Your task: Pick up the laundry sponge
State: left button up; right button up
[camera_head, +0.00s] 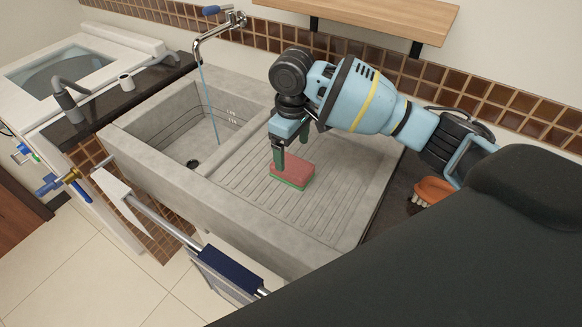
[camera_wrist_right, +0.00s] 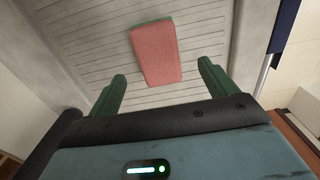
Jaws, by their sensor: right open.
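The laundry sponge (camera_head: 293,170) is a pink-red block with a green underside. It lies flat on the ribbed washboard part of the concrete sink. In the head view my right gripper (camera_head: 281,163) points down at the sponge's left end, with green fingers. In the right wrist view the sponge (camera_wrist_right: 157,53) lies just beyond the fingertips, between their lines. The right gripper (camera_wrist_right: 162,82) is open there and nothing is between its fingers. My left gripper is not in view.
The concrete sink (camera_head: 245,212) has a deep basin at left, with water running from a wall tap (camera_head: 217,28). An orange-brown brush (camera_head: 433,190) lies on the dark counter at right. A wooden shelf (camera_head: 370,14) hangs above. A washing machine (camera_head: 68,66) stands at far left.

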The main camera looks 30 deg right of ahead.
aim_at(292, 164)
jog(key=shift+w+f, duration=0.1)
jog(key=shift+f, duration=0.8)
jog(key=shift+d+f, duration=0.1)
jog(key=shift+f, duration=2.45)
jog(key=shift+c, duration=0.4)
jog(key=c, duration=1.1)
jog(key=shift+w+r, duration=0.1)
jog(key=shift+r, duration=0.05)
